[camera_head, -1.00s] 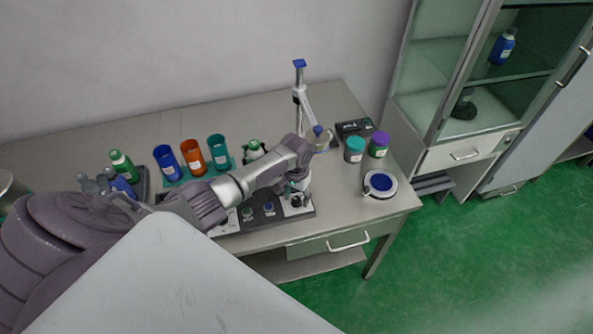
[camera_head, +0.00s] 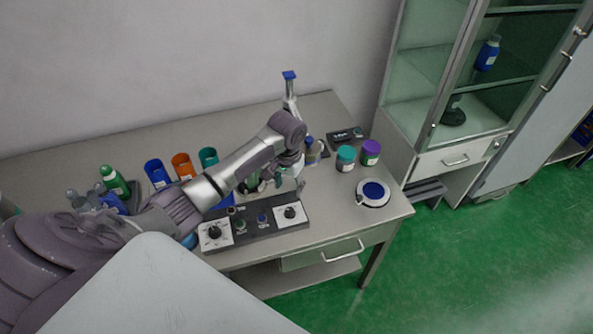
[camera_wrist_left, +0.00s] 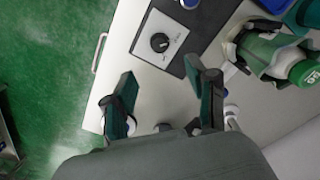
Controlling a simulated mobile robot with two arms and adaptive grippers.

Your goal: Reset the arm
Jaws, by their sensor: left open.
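My left arm comes in from the left over the table (camera_head: 330,225). My left gripper (camera_head: 297,176) hangs above the right end of the dark control panel (camera_head: 258,222). In the left wrist view the two fingers of my left gripper (camera_wrist_left: 163,100) are spread apart with nothing between them. A white dial plate with a black knob (camera_wrist_left: 160,42) lies beyond the fingertips, apart from them. My right gripper is not in view.
A green-capped bottle (camera_wrist_left: 293,68) stands near the fingers. Blue (camera_head: 157,174), orange (camera_head: 183,166) and teal (camera_head: 208,157) cups stand behind my arm. Teal-lidded (camera_head: 345,158) and purple-lidded (camera_head: 370,152) jars and a round blue-topped device (camera_head: 373,193) stand at the right.

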